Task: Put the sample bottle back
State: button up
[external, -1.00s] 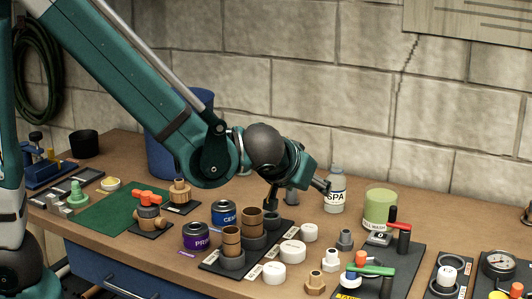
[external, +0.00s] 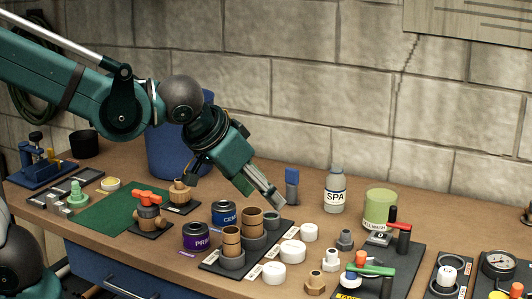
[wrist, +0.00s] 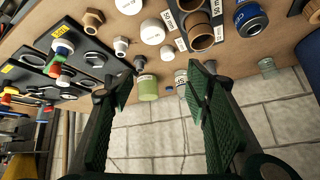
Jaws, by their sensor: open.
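My gripper (external: 270,198) is open in the external view, above the bench and behind the brown couplings. Its two green-padded fingers (wrist: 163,90) stand wide apart in the wrist view, with nothing held between them. No bottle is clearly marked as the sample bottle. A grey bottle labelled SPA (external: 335,190) stands upright right of my gripper, apart from it; in the wrist view it shows between the fingers (wrist: 181,77). A small pale translucent container (wrist: 267,65) stands near the wall, right of the fingers in the wrist view; I cannot make it out in the external view.
A blue-topped grey piece (external: 291,185) stands upright just right of my fingertips. A green tub (external: 380,207) is right of the SPA bottle. Brown couplings (external: 252,222), cans and white caps (external: 292,250) crowd the front. The bench behind the blue-topped piece is partly clear.

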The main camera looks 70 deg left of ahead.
jog(key=s+d+r+m+h, duration=0.1)
jog(key=s+d+m+h, duration=0.2)
jog(key=s+d, duration=0.5)
jog(key=s, duration=0.3)
jog(key=shift+s+r, duration=0.15)
jog(key=shift+s, duration=0.2)
